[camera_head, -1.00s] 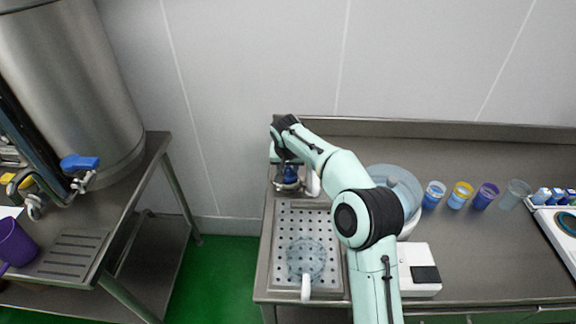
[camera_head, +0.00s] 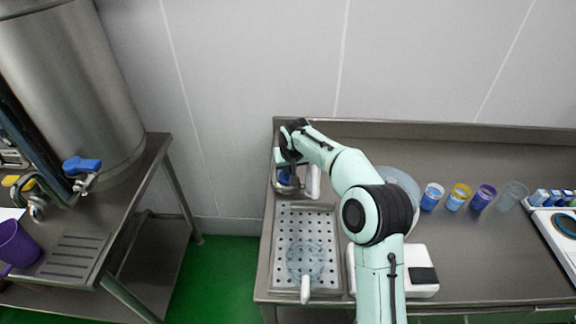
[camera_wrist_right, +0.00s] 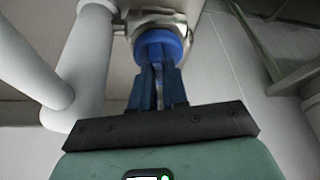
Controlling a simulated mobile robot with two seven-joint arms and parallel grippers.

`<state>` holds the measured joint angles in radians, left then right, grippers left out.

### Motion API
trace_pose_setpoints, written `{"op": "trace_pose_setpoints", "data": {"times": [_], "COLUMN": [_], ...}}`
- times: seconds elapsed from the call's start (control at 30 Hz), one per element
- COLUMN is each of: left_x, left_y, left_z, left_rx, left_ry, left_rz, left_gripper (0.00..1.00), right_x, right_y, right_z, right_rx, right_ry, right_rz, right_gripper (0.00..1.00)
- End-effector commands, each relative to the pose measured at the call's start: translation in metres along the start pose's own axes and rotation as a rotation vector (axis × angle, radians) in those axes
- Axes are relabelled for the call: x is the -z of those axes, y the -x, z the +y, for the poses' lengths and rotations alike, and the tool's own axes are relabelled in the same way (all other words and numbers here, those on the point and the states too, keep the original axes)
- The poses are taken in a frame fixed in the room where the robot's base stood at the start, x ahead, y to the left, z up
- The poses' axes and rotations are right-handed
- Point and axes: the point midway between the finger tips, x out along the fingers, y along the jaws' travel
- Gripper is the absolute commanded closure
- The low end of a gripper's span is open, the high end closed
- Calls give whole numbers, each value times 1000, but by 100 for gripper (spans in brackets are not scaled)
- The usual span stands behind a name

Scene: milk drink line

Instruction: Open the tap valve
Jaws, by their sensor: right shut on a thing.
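The tap's blue valve (camera_head: 285,178) sits at the back left corner of the metal counter, above the drain tray, partly covered by my right wrist. In the right wrist view its round blue knob (camera_wrist_right: 158,44) shows in front of a metal fitting. My right gripper (camera_wrist_right: 157,82) is shut on the blue valve, its fingers close together at the knob. In the head view my right gripper (camera_head: 287,170) is mostly hidden by its own wrist. My left gripper is in neither view.
A perforated drain tray (camera_head: 283,222) holds a clear jug (camera_head: 306,262). Several cups, including a yellow one (camera_head: 458,197), stand to the right. A white scale (camera_head: 392,275) lies nearer. At left, a steel tank (camera_head: 75,85) has another blue-handled tap (camera_head: 82,165).

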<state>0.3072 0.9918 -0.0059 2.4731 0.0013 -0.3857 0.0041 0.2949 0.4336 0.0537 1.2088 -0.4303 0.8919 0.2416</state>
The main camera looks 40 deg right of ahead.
Motion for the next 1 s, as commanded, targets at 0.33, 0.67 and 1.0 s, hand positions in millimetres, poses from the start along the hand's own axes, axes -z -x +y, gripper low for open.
{"op": "trace_pose_setpoints", "data": {"times": [0.33,0.67,1.0], "left_x": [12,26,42], "left_y": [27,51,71], "left_z": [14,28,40], "left_rx": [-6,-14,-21], "left_ry": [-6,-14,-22], "left_rz": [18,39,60], "left_gripper": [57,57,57], "right_x": [2,4,4], "right_y": [2,2,1], "right_z": [3,4,5], "right_rx": [127,247,344], "right_ry": [299,585,823], "right_rz": [-1,0,0], "right_gripper": [100,100,100]}}
